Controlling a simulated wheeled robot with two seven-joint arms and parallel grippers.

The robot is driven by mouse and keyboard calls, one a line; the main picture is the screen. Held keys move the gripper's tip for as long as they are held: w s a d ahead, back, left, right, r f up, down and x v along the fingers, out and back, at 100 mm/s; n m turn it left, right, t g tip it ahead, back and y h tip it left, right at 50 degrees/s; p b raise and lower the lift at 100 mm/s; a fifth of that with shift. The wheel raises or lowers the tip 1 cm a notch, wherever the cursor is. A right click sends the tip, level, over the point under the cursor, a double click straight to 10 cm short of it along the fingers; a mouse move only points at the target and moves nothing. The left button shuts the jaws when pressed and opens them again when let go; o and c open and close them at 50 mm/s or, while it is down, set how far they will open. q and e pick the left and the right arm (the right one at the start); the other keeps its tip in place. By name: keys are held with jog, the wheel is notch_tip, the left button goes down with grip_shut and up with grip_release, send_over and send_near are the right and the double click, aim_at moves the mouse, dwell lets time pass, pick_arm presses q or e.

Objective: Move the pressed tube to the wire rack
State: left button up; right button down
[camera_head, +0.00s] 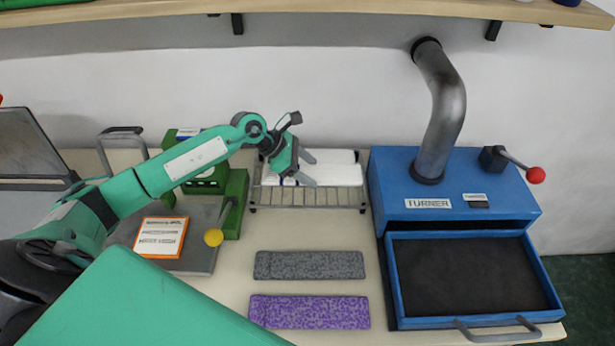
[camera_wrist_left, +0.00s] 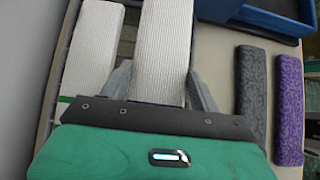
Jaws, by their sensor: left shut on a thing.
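My left gripper (camera_head: 307,170) reaches over the wire rack (camera_head: 310,198) from its left side. It is shut on a flat white ribbed tube (camera_wrist_left: 160,50), with one finger along each long side in the left wrist view. In the head view this white tube (camera_head: 342,175) is over the front part of the rack, partly hidden by the gripper. Whether it touches the rack bars I cannot tell. A second flat white tube (camera_wrist_left: 92,60) lies beside it, apart from it, and shows behind it in the head view (camera_head: 335,156). My right gripper is not in view.
A blue TURNER machine (camera_head: 405,215) with a pipe and an open dark-lined drawer (camera_head: 394,285) stands right of the rack. A grey flat tube (camera_head: 309,265) and a purple one (camera_head: 309,312) lie in front. A green press (camera_head: 237,190) with a yellow-knobbed lever (camera_head: 214,237) stands left.

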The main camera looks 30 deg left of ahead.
aim_at(307, 188)
pick_arm(q)
jog(key=shift+f, duration=0.25)
notch_tip(307, 188, down, 4)
jog(key=shift+r+p, duration=0.1)
jog(key=shift+p, duration=0.4)
jog(key=o, duration=0.6)
jog(key=shift+f, duration=0.25)
jog(key=o, duration=0.4)
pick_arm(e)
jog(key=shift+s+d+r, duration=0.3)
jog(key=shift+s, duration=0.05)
pick_arm(q)
jog(key=shift+r, duration=0.15)
